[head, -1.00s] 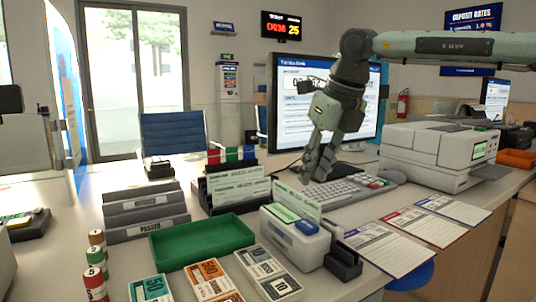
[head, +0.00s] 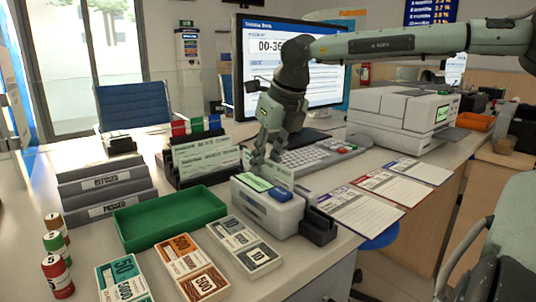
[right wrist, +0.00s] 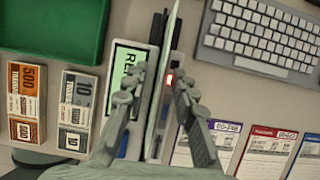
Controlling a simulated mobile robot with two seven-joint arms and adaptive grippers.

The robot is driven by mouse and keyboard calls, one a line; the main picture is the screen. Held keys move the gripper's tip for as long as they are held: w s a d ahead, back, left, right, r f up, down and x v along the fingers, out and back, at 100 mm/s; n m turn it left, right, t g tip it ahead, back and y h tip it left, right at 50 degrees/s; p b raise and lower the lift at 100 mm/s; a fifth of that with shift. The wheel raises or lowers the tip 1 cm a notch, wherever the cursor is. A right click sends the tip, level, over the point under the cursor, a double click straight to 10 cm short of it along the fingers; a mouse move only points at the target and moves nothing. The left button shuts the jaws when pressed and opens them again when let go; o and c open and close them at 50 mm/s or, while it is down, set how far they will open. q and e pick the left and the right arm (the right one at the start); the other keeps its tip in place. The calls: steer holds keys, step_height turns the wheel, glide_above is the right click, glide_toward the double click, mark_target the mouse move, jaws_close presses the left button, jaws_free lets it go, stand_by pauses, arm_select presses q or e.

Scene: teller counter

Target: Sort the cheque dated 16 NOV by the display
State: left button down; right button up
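A pale green cheque (head: 282,174) stands upright in the slot of the white cheque reader (head: 265,214); its date cannot be read. My right gripper (head: 262,160) is above the reader, pointing down at this cheque. In the right wrist view the gripper (right wrist: 160,80) is open, with the cheque (right wrist: 163,55) edge-on between its spread fingers. More cheques (head: 207,160) stand in a black rack behind. The display (head: 300,75) shows an account number starting 00-36, partly hidden by my arm. Grey holders are labelled REFUSED (head: 105,183) and PASSED (head: 110,208). My left gripper is out of view.
A green tray (head: 125,232), banknote bundles (head: 185,262) and chip stacks (head: 58,278) lie in front and left. The keyboard (head: 310,158) and a printer (head: 385,135) are right of the gripper. Printed forms (head: 365,210) lie on the counter's right.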

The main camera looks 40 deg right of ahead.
steer(key=shift+c, duration=0.2)
jaws_close()
steer(key=shift+r, duration=0.1)
